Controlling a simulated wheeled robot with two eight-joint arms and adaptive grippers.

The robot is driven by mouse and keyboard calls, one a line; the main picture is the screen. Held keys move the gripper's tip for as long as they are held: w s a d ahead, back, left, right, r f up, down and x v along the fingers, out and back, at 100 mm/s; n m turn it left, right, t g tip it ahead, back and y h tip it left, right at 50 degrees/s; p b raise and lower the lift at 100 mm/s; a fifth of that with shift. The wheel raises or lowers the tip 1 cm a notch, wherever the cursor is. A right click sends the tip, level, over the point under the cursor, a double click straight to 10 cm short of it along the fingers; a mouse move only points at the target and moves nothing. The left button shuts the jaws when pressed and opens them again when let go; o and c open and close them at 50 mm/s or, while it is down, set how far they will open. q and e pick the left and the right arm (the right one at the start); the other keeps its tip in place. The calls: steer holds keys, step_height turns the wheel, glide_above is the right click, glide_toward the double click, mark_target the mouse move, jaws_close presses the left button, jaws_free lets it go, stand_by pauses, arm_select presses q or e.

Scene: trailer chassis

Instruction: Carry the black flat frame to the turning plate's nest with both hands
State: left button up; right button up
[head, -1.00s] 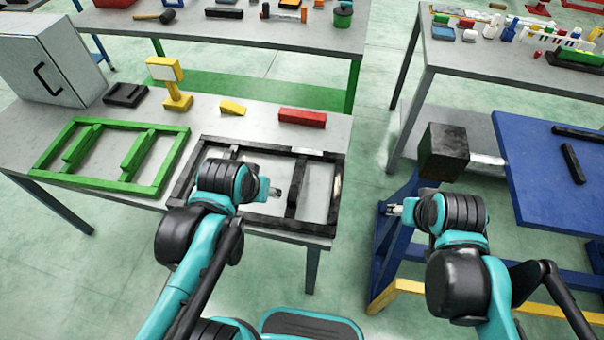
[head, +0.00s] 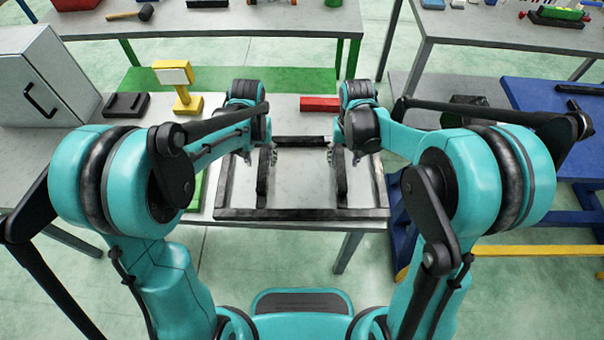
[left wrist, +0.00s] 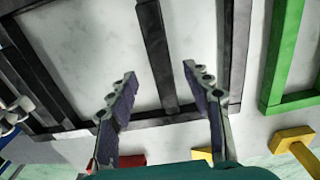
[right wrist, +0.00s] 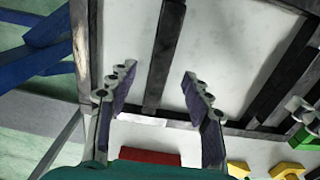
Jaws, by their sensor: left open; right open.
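The black flat frame (head: 300,214) lies on the grey table, with two crossbars inside it. My left gripper (head: 250,154) is open over its left crossbar; in the left wrist view a crossbar (left wrist: 154,45) runs between the parted fingers (left wrist: 160,72). My right gripper (head: 342,154) is open over the right crossbar; in the right wrist view that crossbar (right wrist: 165,50) also lies between the fingers (right wrist: 158,72). Contact cannot be told. A blue board (head: 550,120) with black bars stands at the right; I cannot make out a nest on it.
A green frame (left wrist: 287,55) lies beside the black one, mostly hidden by my left arm in the head view. A red block (head: 319,104), a yellow stand (head: 183,95), a black block (head: 127,105) and a grey cabinet (head: 45,80) stand behind. A gap separates table and blue board.

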mark_target(262, 168)
arm_select(q)
steer(key=shift+a+f, duration=0.1)
steer(key=shift+f, duration=0.05)
arm_select(e)
steer(key=shift+a+f, duration=0.1)
arm_select(q)
step_height(262, 168, down, 8)
steer(key=shift+r, duration=0.25)
arm_select(e)
step_height(262, 168, down, 8)
steer(key=shift+r, duration=0.2)
arm_select(q)
jaws_close()
arm_select(e)
jaws_close()
